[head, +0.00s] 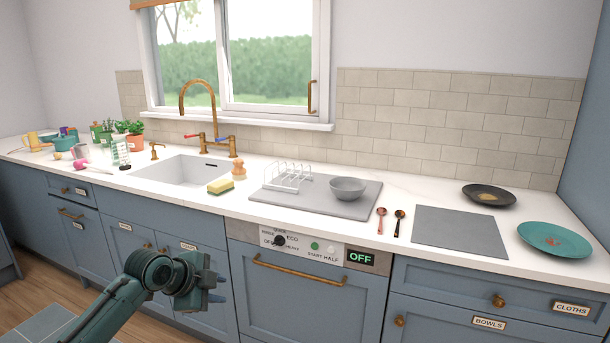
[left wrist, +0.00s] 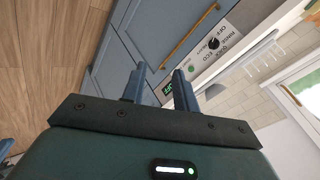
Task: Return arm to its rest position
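My left arm comes in from the lower left in the head view. Its dark green gripper (head: 217,288) hangs in front of the blue lower cabinets, below the worktop and left of the dishwasher (head: 305,293). In the left wrist view the two blue-grey fingers (left wrist: 160,72) stand apart with nothing between them, so the gripper is open and empty. The dishwasher front shows beyond the fingers there, apart from them. My right gripper is in neither view.
The worktop (head: 395,238) above holds a sink (head: 178,172), a sponge (head: 220,186), a grey bowl (head: 348,189), spoons and plates. The dishwasher handle (head: 315,279) sticks out right of my gripper. Wooden floor (head: 28,283) is clear at the left.

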